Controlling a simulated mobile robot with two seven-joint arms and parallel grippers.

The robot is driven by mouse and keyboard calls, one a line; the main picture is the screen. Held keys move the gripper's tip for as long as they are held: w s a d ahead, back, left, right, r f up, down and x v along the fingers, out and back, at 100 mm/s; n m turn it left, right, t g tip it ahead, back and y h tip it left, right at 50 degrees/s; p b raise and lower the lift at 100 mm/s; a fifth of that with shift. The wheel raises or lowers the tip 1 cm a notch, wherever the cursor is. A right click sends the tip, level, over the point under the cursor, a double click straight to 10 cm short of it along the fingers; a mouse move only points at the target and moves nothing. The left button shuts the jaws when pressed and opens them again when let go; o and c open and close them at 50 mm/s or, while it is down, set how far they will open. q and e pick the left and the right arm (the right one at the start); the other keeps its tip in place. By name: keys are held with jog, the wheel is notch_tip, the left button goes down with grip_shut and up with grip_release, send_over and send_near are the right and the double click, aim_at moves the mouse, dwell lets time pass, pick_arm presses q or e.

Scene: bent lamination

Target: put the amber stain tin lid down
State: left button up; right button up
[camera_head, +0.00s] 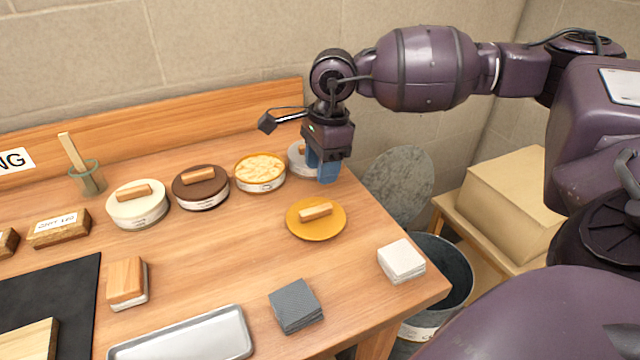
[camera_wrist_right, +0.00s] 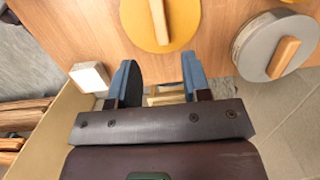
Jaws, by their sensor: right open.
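The amber stain tin lid (camera_head: 316,227), a flat yellow disc with a wooden bar handle, lies on the table near its right end. It also shows at the top of the right wrist view (camera_wrist_right: 182,30). The open tin (camera_head: 260,183) with a mottled pale amber top stands behind it to the left. My right gripper (camera_head: 323,174) points down behind the lid, in front of a grey-lidded tin (camera_head: 297,158) that it partly hides. In the wrist view its blue fingers (camera_wrist_right: 159,68) are apart with nothing between them. My left gripper is not in view.
A brown-lidded tin (camera_head: 201,191) and a cream-lidded tin (camera_head: 137,208) stand left. A white stack (camera_head: 401,261), a grey pad (camera_head: 295,306) and a metal tray (camera_head: 190,340) lie in front. A bucket (camera_head: 446,270) stands beyond the table's right edge. The table's middle is clear.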

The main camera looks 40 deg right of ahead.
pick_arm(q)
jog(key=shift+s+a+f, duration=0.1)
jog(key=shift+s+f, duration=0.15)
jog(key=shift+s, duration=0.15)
pick_arm(e)
jog(key=shift+d+r, duration=0.15)
jog(key=shift+r, duration=1.1)
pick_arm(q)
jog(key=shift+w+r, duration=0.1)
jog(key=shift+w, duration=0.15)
